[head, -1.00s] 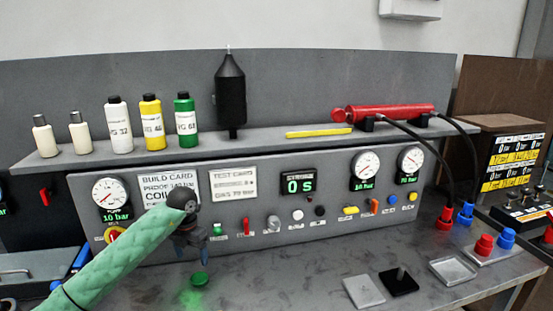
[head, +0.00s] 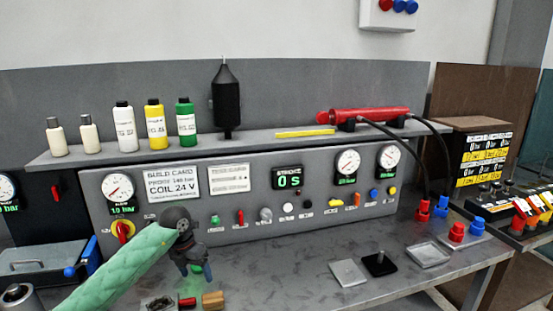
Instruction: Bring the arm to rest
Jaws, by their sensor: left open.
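My left arm comes in from the lower left in a green quilted sleeve (head: 120,268). Its dark wrist ends in my left gripper (head: 195,270), which points down over the bench top (head: 290,262) in front of the control panel. The fingers stand apart with a green glow between and below them, and I see nothing held. Whether the fingertips touch the bench cannot be told. My right gripper is out of view.
The panel (head: 260,208) with gauges, knobs and switches stands behind the gripper. Small blocks (head: 212,300) lie just in front of it. Bottles (head: 124,128) and a red cylinder (head: 368,114) are on the shelf. Trays (head: 430,255) lie at right; the middle bench is clear.

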